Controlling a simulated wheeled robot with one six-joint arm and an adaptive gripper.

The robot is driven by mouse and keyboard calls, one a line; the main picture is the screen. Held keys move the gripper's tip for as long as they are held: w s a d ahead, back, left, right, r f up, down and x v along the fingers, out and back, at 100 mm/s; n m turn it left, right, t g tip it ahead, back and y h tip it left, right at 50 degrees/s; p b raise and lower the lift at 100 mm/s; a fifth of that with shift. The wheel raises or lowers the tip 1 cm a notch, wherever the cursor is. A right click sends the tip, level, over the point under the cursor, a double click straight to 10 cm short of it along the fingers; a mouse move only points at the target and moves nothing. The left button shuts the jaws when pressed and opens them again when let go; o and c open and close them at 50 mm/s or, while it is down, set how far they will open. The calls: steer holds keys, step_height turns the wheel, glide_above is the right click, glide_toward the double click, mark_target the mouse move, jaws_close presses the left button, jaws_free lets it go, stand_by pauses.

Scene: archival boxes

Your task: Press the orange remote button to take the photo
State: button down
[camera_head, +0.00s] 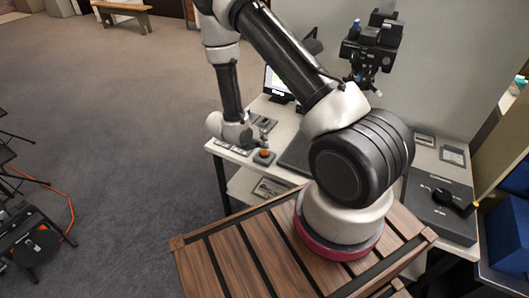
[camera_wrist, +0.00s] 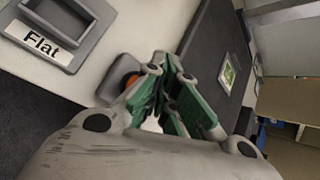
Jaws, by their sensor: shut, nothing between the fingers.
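The orange remote button (camera_head: 264,154) sits on a small grey box near the front left edge of the white table. In the wrist view the orange button (camera_wrist: 132,79) shows only in part, behind one of my fingers. My gripper (camera_head: 264,128) has green and grey fingers and is shut and empty. In the head view it appears just above and behind the button. In the wrist view my gripper's fingertips (camera_wrist: 166,62) are close beside the button; I cannot tell whether they touch it.
A camera (camera_head: 372,45) is mounted above the table, with a monitor (camera_head: 278,82) at the back left. A grey holder labelled "Flat" (camera_wrist: 42,43) lies near the button. A small picture (camera_wrist: 230,73) lies on a dark surface. A dark box (camera_head: 430,207) is at the right.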

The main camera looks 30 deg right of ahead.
steer(key=shift+f, duration=0.4)
steer(key=shift+f, duration=0.5)
stand_by(0.8)
steer(key=shift+r, duration=0.9)
steer(key=shift+r, duration=2.5)
